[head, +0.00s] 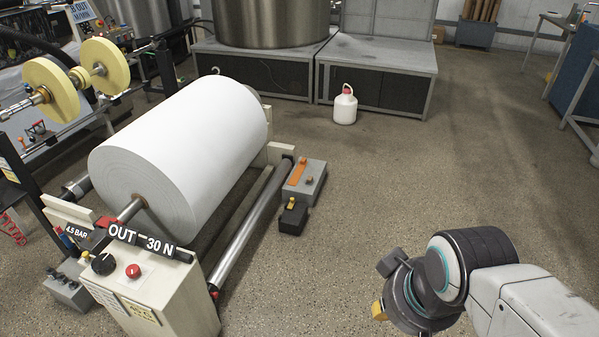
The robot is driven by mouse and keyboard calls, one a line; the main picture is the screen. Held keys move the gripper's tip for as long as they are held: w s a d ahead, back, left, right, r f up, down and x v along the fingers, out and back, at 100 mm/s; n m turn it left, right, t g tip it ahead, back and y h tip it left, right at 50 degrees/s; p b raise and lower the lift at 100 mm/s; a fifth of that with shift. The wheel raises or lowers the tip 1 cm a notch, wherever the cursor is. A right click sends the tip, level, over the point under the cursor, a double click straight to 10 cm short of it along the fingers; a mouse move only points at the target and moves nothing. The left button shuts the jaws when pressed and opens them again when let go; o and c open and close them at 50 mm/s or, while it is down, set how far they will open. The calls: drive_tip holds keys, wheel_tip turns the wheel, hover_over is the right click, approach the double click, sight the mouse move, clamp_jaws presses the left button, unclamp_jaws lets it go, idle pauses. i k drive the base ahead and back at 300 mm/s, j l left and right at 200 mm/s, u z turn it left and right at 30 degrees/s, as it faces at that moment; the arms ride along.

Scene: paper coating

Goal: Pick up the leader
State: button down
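No thing in view is marked as the leader. An orange strip (298,171) lies flat on top of a grey box (306,186) on the floor, right of the large white paper roll (190,145); I cannot tell whether it is the leader. My gripper (379,311) is at the lower right, apart from the box and the roll. Only a yellowish tip shows beyond the dark wrist, and its fingers are mostly hidden.
A control box (150,295) with a red button stands at the roll's near end. A metal roller (252,228) runs along its right side. A white jug (345,106) stands by the grey platform (375,60). The floor at the centre right is clear.

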sight(295, 177)
drive_tip(key=i+l+z, duration=0.1)
drive_tip(key=z, duration=0.25)
drive_tip(key=i+z, duration=0.45)
drive_tip(key=i, duration=3.25)
drive_tip(key=i+u, duration=0.15)
drive_tip(key=i, duration=0.75)
drive_tip(key=i+l+u, duration=0.15)
drive_tip(key=i, duration=0.75)
drive_tip(key=i+j+u, duration=0.2)
drive_tip(key=i+u, duration=0.25)
drive_tip(key=i+j+u, duration=0.1)
drive_tip(key=i+u, duration=0.2)
drive_tip(key=u, duration=0.15)
drive_tip(key=i+l+u, duration=0.1)
drive_tip(key=i+u, duration=0.4)
drive_tip(key=i+l+u, duration=0.2)
drive_tip(key=u, duration=0.25)
drive_tip(key=i+j+u, duration=0.1)
drive_tip(key=i+u, duration=0.65)
drive_tip(key=i+l+u, duration=0.1)
drive_tip(key=i+u, duration=0.25)
